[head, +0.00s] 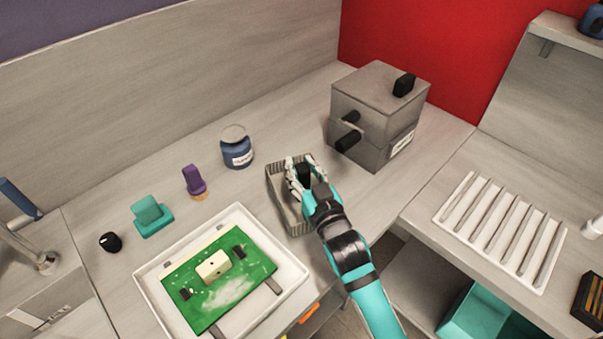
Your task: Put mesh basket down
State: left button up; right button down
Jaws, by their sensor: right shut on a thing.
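The grey mesh basket (279,199) is on or just above the grey bench, between the white tray and the grey box; I cannot tell whether its base touches the bench. My right gripper (297,172) is shut at the basket's far right part, its fingers over the rim. The gripper and wrist hide the basket's right side and much of its inside. A dark thing shows between the fingers, too covered to name. My left gripper is not in view.
A white tray (292,273) with a green circuit board (220,290) is left of the basket. A blue jar (236,150) stands behind it, and a grey box (372,128) with black knobs stands behind right. A slotted white rack (497,232) lies right.

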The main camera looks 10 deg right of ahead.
aim_at(305, 186)
jog(key=shift+w, duration=0.4)
jog(key=shift+w+f, duration=0.1)
jog(key=shift+f, duration=0.2)
notch_tip(305, 186, down, 2)
jog(key=shift+f, duration=0.6)
jog(key=c, duration=1.1)
grip_release()
jog(key=shift+o, duration=0.5)
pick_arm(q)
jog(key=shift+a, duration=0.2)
